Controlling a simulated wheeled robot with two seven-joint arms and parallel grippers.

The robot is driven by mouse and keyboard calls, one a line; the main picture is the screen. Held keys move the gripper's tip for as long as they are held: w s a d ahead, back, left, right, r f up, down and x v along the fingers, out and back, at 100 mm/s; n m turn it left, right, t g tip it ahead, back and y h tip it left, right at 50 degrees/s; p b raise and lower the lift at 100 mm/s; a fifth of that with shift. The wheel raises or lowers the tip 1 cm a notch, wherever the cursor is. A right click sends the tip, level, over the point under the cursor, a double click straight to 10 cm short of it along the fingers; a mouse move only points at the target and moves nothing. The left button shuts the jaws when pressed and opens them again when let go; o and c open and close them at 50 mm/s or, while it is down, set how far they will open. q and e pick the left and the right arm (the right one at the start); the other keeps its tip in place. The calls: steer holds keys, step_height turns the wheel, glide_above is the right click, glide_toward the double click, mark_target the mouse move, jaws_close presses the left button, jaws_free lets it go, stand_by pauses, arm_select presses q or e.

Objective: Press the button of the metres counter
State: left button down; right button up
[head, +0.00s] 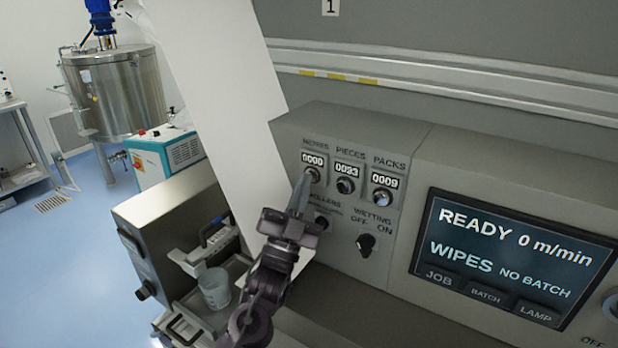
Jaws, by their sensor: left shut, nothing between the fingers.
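The metres counter (314,160) is the leftmost of three counters on the grey control panel, and its display reads 0000. Its round button (314,174) sits just under the display. My left gripper (303,182) is shut and empty, with its fingertips pointing up at this button. The tips overlap the button's lower left edge in the picture; I cannot tell whether they touch it. My right gripper is not in view.
The pieces counter (347,171) reads 0023 and the packs counter (384,182) reads 0009. A rollers knob (322,223) and a wetting switch (366,243) lie below. The screen (508,262) shows READY. A beaker (214,289) stands lower left.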

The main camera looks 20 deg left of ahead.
arm_select(q)
steer(key=shift+s, duration=0.1)
stand_by(0.3)
steer(key=shift+s+a, duration=0.1)
steer(key=shift+s, duration=0.8)
steer(key=shift+s+a+p, duration=0.2)
steer(key=shift+s+p, duration=0.1)
steer(key=shift+s, duration=0.95)
steer(key=shift+s+a+p, duration=0.15)
steer(key=shift+s+p, duration=0.15)
steer(key=shift+s, duration=0.9)
